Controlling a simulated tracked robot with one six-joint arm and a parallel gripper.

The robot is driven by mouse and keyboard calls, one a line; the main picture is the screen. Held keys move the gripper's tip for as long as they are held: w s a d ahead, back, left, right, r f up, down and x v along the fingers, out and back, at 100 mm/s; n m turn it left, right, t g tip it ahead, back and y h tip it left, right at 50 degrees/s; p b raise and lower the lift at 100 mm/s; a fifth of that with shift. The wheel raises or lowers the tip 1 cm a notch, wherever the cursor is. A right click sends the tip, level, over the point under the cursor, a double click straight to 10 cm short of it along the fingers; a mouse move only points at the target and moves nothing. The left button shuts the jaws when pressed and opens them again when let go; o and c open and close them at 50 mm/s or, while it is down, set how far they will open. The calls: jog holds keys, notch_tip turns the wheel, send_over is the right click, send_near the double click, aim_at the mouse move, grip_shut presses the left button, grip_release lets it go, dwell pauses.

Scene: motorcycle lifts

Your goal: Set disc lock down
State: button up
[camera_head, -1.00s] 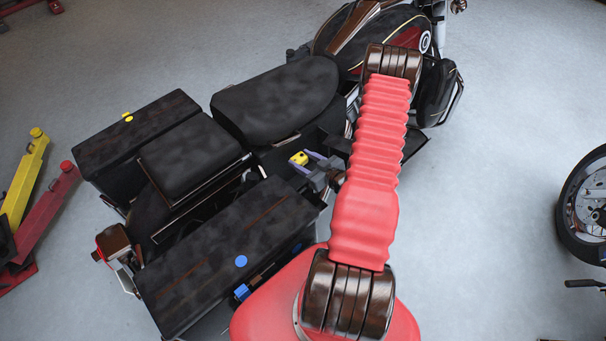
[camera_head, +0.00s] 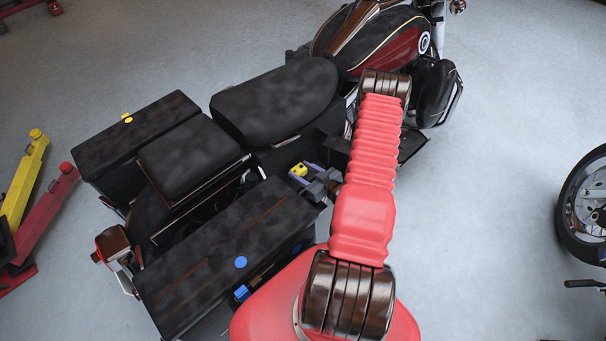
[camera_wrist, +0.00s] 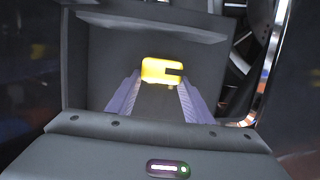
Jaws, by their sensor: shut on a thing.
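The disc lock (camera_head: 298,169) is a small yellow block with a dark notch. My gripper (camera_head: 306,171) is shut on it, beside the motorcycle, between the seat and the near pannier. In the wrist view the yellow lock (camera_wrist: 155,69) sits at the tips of the two purple-grey fingers (camera_wrist: 155,92). A dark, rimmed surface (camera_wrist: 105,62) lies behind the lock there. I cannot tell whether the lock touches it. My red arm covers part of the motorcycle's side in the head view.
The near pannier (camera_head: 195,275) has a blue dot on its lid and blue items at its side. The far pannier (camera_head: 150,125) has a yellow dot. The black seat (camera_head: 275,100) is behind my gripper. A wheel (camera_head: 585,210) is at right. Floor (camera_head: 490,150) between is clear.

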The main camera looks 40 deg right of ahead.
aim_at(302, 176)
jog(key=shift+f, duration=1)
jog(key=shift+f, duration=0.65)
jog(key=o, duration=1.4)
jog(key=shift+r, duration=0.2)
jog(key=shift+r, duration=0.2)
jog(key=shift+s+r, duration=0.15)
jog(key=shift+r, duration=0.15)
jog(key=v, duration=1.1)
jog(key=shift+s+r, duration=0.1)
jog(key=shift+s, duration=0.2)
